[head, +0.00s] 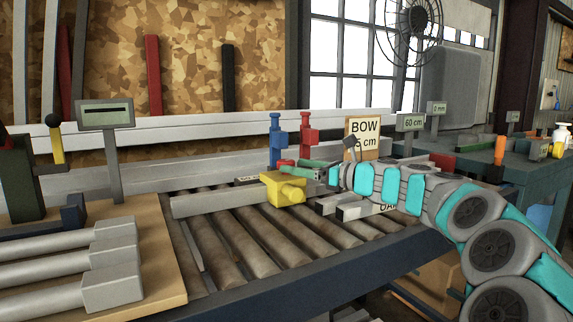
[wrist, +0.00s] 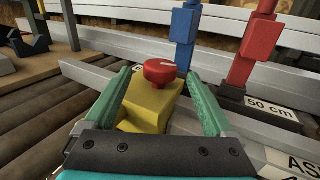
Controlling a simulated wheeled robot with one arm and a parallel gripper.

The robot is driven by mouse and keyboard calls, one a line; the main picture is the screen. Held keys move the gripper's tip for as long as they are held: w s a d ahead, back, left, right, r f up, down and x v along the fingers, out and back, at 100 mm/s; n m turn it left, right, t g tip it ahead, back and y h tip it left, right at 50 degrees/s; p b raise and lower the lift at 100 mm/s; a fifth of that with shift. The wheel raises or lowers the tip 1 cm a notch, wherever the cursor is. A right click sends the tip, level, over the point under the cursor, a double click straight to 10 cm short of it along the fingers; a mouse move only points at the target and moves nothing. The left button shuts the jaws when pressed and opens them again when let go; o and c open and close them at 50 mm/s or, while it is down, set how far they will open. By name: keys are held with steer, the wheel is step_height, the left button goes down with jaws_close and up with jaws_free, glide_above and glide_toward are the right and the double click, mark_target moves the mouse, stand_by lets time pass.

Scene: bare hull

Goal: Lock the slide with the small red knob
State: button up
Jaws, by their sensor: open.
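The small red knob (wrist: 160,72) sits on top of the yellow slide block (wrist: 152,104) in the wrist view, with a pale line across its top. In the head view the yellow slide (head: 284,188) sits at the end of a grey bar over the rollers, and the red knob (head: 286,163) shows at its top. My gripper (wrist: 160,85) is open, its two green fingers on either side of the knob and apart from it. In the head view my gripper (head: 300,166) reaches in from the right.
A blue post (head: 276,140) and a red post (head: 306,135) stand close behind the slide. A "50 cm" label (wrist: 271,108) lies by the red post. A "BOW" sign (head: 364,128) stands behind my wrist. Rollers (head: 240,245) lie clear in front.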

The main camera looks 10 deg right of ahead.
mark_target(293, 165)
steer(key=shift+x, duration=2.35)
steer(key=c, duration=1.4)
